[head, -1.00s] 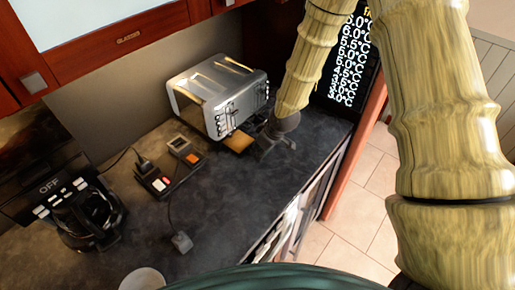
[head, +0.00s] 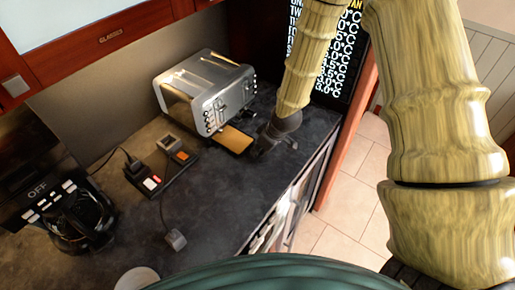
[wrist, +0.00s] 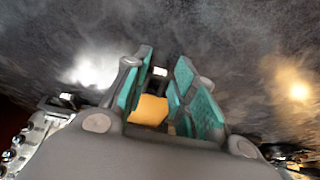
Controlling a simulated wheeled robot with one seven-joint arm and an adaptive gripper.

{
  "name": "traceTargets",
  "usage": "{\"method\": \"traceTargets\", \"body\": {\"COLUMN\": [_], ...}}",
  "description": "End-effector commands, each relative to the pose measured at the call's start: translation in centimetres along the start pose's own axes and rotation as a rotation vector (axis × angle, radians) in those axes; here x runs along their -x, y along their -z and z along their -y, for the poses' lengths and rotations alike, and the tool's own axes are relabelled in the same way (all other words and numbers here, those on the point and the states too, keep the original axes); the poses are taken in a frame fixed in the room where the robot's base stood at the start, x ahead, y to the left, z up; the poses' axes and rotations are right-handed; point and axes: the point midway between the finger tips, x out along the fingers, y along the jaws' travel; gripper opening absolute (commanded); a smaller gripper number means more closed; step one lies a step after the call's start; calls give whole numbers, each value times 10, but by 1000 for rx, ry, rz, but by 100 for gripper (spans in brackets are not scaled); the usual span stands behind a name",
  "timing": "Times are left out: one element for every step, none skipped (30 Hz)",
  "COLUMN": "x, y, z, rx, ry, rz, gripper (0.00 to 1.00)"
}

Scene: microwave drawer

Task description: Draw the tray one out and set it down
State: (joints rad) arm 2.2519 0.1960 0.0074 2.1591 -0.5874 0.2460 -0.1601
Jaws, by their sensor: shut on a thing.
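The tray (head: 235,140) is a flat, tan-orange plate low at the front of the silver toaster (head: 195,90), on the dark counter. It sticks out from under the toaster's front; whether its back end is still inside is hidden. My gripper (head: 272,143) is at the tray's outer right end, low over the counter, shut on it. In the wrist view the tray (wrist: 150,110) shows orange between the teal-padded fingers of my gripper (wrist: 165,78).
A small device with orange and red buttons (head: 165,165) and a cord lies left of the tray. A black coffee machine (head: 80,215) stands at the left, a white round dish (head: 137,279) at the near edge. The counter (head: 230,195) in front of the tray is bare.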

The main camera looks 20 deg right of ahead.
Motion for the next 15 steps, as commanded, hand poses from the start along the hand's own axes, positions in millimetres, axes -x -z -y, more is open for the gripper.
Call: {"method": "traceTargets", "body": {"x": [1,2,3,3,4,4,5,5,6,7,7,8,8,9,10], "y": [-2,-3,-4,-5,-6,-8,-9,-11,-13,-14,-15,-17,-18,-20,-21], "z": [0,0,0,0,0,0,0,0,0,0,0,0,0,0,0], "rx": [0,0,0,0,0,0,0,0,0,0,0,-1,-1,-1,-1], "ry": [0,0,0,0,0,0,0,0,0,0,0,0,0,0,0], "rz": [0,-1,-1,-2,-2,-2,-2,-2,-1,-1,-1,-1,-1,-1,-1], "gripper": [0,0,0,0,0,0,0,0,0,0,0,0,0,0,0]}}
